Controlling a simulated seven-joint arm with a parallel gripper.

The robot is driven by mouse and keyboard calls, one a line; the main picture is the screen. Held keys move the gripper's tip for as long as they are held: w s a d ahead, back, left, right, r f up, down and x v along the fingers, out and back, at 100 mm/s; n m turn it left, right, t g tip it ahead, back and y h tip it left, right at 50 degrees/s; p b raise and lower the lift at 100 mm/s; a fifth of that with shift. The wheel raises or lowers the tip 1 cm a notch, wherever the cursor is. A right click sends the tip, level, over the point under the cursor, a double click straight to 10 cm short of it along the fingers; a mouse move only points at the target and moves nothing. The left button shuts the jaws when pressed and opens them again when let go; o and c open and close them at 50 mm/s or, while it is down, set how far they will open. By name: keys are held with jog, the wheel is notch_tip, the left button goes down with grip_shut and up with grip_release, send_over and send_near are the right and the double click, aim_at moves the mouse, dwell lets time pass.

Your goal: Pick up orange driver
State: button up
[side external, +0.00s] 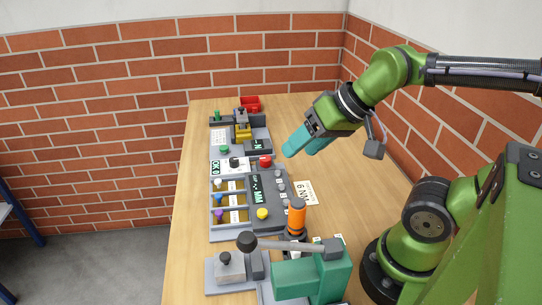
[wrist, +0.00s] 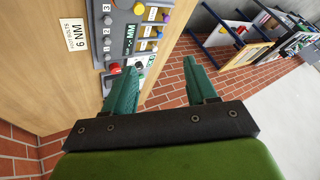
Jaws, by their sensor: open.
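The orange driver (side external: 296,218) stands upright near the front of the table, beside the grey control panel. It has an orange body with dark bands and a grey top. It does not show in the wrist view. My gripper (side external: 300,146) has teal fingers and is open and empty, above the table toward the back, well apart from the driver. The wrist view shows both fingers (wrist: 162,82) spread apart with nothing between them.
A grey panel (side external: 264,190) with knobs and a display lies left of the driver. A green lever press (side external: 310,276) stands just in front of it. A "6 NM" label (side external: 306,193) lies on bare wood.

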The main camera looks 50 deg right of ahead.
jog(key=shift+o, duration=1.2)
